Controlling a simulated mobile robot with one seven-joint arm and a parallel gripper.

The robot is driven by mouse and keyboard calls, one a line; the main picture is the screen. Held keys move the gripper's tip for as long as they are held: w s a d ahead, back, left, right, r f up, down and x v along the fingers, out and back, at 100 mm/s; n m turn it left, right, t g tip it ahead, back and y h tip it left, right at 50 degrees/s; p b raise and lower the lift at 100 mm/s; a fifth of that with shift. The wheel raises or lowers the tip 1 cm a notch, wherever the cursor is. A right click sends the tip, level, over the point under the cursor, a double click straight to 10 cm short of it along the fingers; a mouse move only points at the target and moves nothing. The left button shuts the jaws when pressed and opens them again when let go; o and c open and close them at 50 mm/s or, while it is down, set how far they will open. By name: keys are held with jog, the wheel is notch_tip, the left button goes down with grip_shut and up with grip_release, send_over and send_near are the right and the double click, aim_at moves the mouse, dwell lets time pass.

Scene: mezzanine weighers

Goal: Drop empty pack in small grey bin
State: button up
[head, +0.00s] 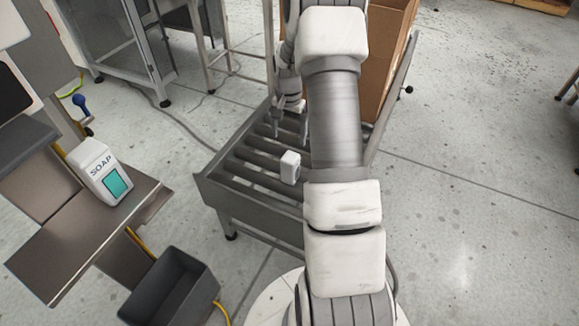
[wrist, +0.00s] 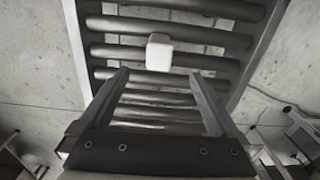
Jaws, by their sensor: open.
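A small white pack (head: 290,167) lies on the rollers of a conveyor; I cannot tell whether it is empty. It also shows in the wrist view (wrist: 159,52), past the fingertips and roughly centred between them. My gripper (head: 289,126) is open and empty above the rollers, apart from the pack, on its far side in the head view. Its two fingers are spread wide in the wrist view (wrist: 157,76). The small grey bin (head: 202,284) is dark and open-topped, at the lower left of the head view. No contents show in it.
The roller conveyor (head: 208,190) has raised side rails. A large brown carton (head: 388,62) stands at its far right. Open floor lies between bench and conveyor.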

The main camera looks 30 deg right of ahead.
aim_at(291, 156)
jog(key=shift+d+f, duration=0.3)
jog(key=shift+f, duration=0.55)
notch_tip(291, 156, down, 12)
jog(key=b, duration=0.3)
jog(key=shift+r+b, duration=0.2)
jog(key=shift+b, duration=0.15)
jog(key=shift+w+d+f+b, duration=0.15)
jog(key=shift+f+b, duration=0.45)
jog(key=shift+f, duration=0.8)
jog(key=shift+w+a+f+b, duration=0.1)
jog(key=shift+f+b, duration=0.45)
jog(key=shift+f, duration=0.8)
jog(key=shift+r, duration=0.1)
grip_shut()
jog(key=shift+r+p, duration=0.3)
jog(key=shift+r, duration=0.2)
notch_tip(291, 156, up, 4)
jog(key=shift+s+d+f+p, duration=0.1)
jog(key=shift+d+p, duration=0.05)
jog(key=shift+p, duration=0.65)
jog(key=s+d+r+p, duration=0.3)
jog(key=s+d+r, duration=0.3)
jog(key=s+d, duration=0.1)
jog(key=shift+s+d, duration=0.35)
jog(key=shift+d, duration=0.4)
